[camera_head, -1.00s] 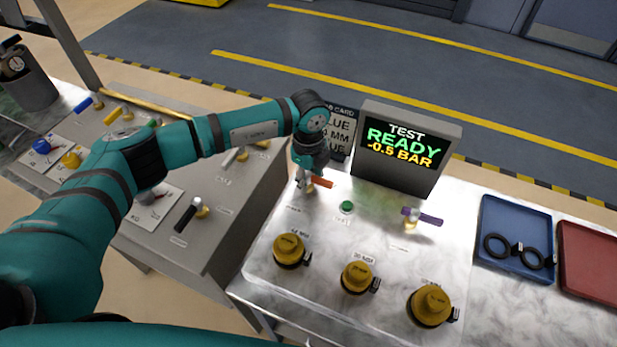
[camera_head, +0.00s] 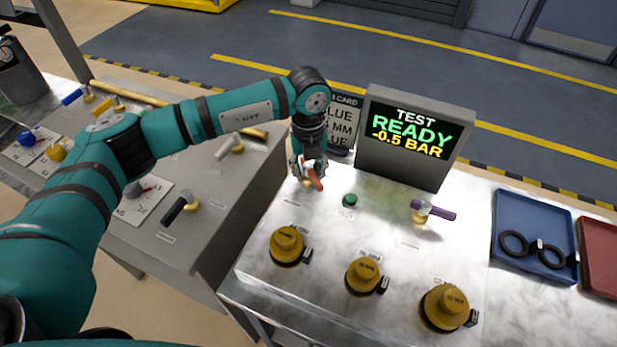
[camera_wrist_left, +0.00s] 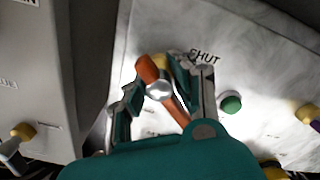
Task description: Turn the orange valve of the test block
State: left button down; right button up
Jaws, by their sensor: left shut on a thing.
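The orange valve (camera_head: 315,181) is at the back left of the metallic test block (camera_head: 330,238). Its handle points toward the block's front, slightly right. My left gripper (camera_head: 309,170) reaches down from above and is shut on the valve. In the left wrist view the orange handle (camera_wrist_left: 147,68) runs diagonally around a silver hub, between the fingers of my left gripper (camera_wrist_left: 160,92). The word SHUT is printed near the right finger. The fingers partly hide the valve's base. My right gripper is not in view.
The display (camera_head: 414,137) behind the block reads TEST READY -0.5 BAR. A green button (camera_head: 349,200) and a purple-handled valve (camera_head: 436,210) are to the right. Several yellow caps, including one front left (camera_head: 286,244), line the front. A blue tray (camera_head: 505,204) lies farther right.

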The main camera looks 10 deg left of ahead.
aim_at(307, 165)
pick_arm(q)
jog(key=m+b, duration=0.5)
jog(key=shift+a+f+m, duration=0.1)
jog(key=shift+f+m, duration=0.05)
jog(key=shift+m, duration=0.15)
jog(key=shift+r+m+b, duration=0.2)
jog(key=shift+m+b, duration=1.1)
jog(key=shift+m, duration=0.5)
jog(key=c, duration=1.1)
grip_release()
notch_tip(307, 165, up, 12)
